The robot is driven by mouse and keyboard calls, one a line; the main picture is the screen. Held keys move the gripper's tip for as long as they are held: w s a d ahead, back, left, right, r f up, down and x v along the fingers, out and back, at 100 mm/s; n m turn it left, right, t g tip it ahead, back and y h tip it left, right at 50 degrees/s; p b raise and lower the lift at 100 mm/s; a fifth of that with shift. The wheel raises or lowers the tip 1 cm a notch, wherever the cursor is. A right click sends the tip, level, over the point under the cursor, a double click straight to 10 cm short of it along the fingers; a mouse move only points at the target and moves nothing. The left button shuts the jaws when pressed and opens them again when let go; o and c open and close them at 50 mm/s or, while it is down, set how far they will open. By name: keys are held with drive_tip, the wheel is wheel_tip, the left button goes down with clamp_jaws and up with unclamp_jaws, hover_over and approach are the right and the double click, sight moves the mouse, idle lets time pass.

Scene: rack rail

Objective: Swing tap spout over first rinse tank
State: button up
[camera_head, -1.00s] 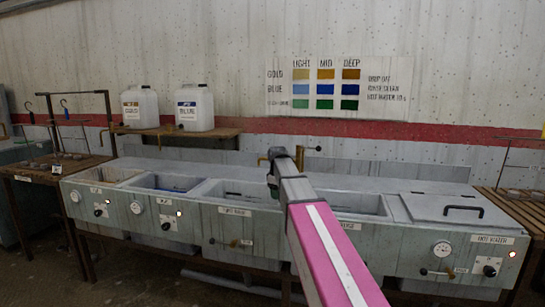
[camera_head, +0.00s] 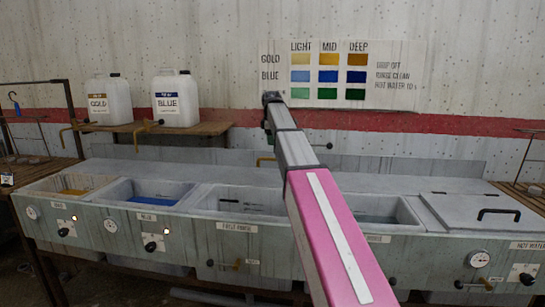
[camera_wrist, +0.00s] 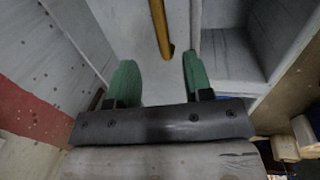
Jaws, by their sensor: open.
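The brass tap spout (camera_wrist: 161,30) shows in the wrist view as a rod coming down from the top edge. Its lower end lies just beyond and between my gripper's (camera_wrist: 158,76) green fingertips, which are open and empty. In the head view a short brass part of the tap (camera_head: 265,160) shows left of my arm; the arm hides the middle of the tap. My gripper's end in the head view (camera_head: 268,112) is above the tap, against the wall. The first rinse tank (camera_head: 237,227), with its label on the front, is left of my arm, behind the front panel.
Two jugs marked gold and blue (camera_head: 176,98) stand on a wooden shelf (camera_head: 205,128) at the left. Gold and blue dye tanks lie left of the first rinse. A lidded tank (camera_head: 480,213) is at the right. A colour chart (camera_head: 330,75) hangs behind my arm.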

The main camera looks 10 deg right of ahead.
sight(273, 158)
drive_tip(key=f, duration=0.3)
drive_tip(key=w+f, duration=0.1)
drive_tip(key=f, duration=0.5)
drive_tip(key=shift+w+d+f, duration=0.1)
drive_tip(key=shift+w+d, duration=0.2)
drive_tip(key=shift+w, duration=0.05)
clamp_jaws()
